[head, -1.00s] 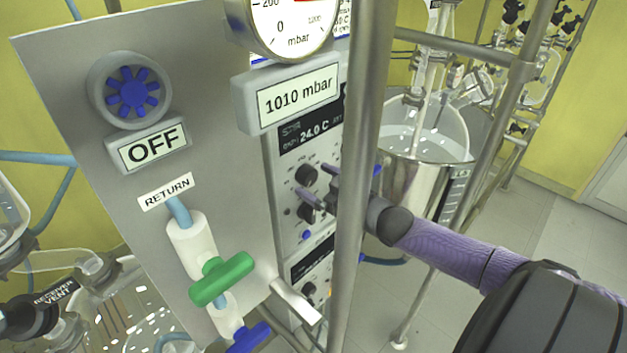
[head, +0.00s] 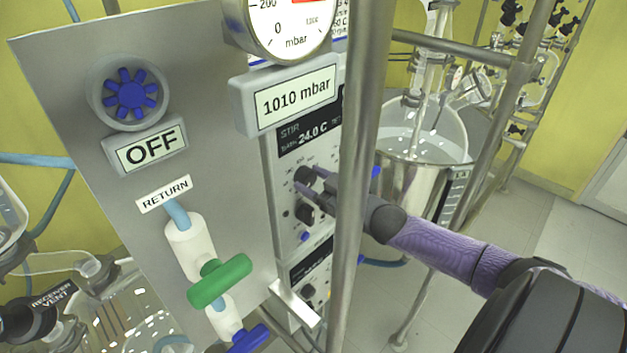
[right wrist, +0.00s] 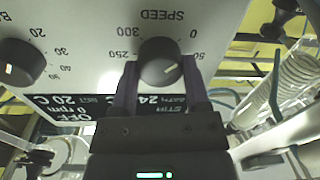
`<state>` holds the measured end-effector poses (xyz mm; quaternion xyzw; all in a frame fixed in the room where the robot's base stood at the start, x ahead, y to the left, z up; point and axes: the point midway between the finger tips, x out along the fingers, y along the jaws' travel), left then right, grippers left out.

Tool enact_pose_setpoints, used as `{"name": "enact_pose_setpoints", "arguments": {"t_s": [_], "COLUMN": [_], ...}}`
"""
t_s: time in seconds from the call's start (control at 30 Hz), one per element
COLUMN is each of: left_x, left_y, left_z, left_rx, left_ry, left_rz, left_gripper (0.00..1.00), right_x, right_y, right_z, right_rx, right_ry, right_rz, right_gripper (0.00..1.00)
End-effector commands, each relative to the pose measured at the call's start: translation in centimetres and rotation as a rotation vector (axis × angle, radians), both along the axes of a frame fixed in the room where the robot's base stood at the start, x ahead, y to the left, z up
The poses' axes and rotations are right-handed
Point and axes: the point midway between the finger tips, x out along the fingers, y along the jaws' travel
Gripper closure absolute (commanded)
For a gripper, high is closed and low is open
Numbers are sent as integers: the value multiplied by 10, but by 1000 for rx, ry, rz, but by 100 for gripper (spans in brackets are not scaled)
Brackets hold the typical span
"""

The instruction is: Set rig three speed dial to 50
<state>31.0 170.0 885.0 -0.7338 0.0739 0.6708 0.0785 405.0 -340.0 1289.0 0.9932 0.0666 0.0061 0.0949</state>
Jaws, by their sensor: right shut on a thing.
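The speed dial is a round dark knob on a grey stirrer panel (right wrist: 75,40), upside down in the right wrist view. My right gripper (right wrist: 160,82) is shut on the speed dial (right wrist: 158,60), with one dark finger on each side. The dial's white pointer mark faces the side of the 50 label, at lower right in that view. In the head view my right gripper (head: 314,183) reaches behind a steel post to the upper dark knob (head: 303,174), partly hidden by its fingers. My left gripper is not in view.
A bath dial (right wrist: 20,60) sits beside the speed dial. The display (right wrist: 70,106) reads STIR and 24.0 C. A vertical steel post (head: 362,150) stands close to my right wrist. A grey panel (head: 110,60) with a green valve handle (head: 220,281) stands at left.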

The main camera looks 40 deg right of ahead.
Motion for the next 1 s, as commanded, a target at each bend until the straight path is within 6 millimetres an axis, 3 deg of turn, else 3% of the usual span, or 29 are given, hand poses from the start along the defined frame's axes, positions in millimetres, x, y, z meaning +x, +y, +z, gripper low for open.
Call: {"name": "enact_pose_setpoints", "arguments": {"t_s": [0.27,1.0], "left_x": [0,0], "left_y": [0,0], "left_z": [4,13], "left_rx": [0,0], "left_ry": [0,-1], "left_rz": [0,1], "left_gripper": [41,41], "right_x": [0,0], "right_y": [0,0], "right_z": [0,-1], "right_rx": [105,661], "right_ry": [9,58], "right_rz": [0,-2], "right_gripper": [100,100]}}
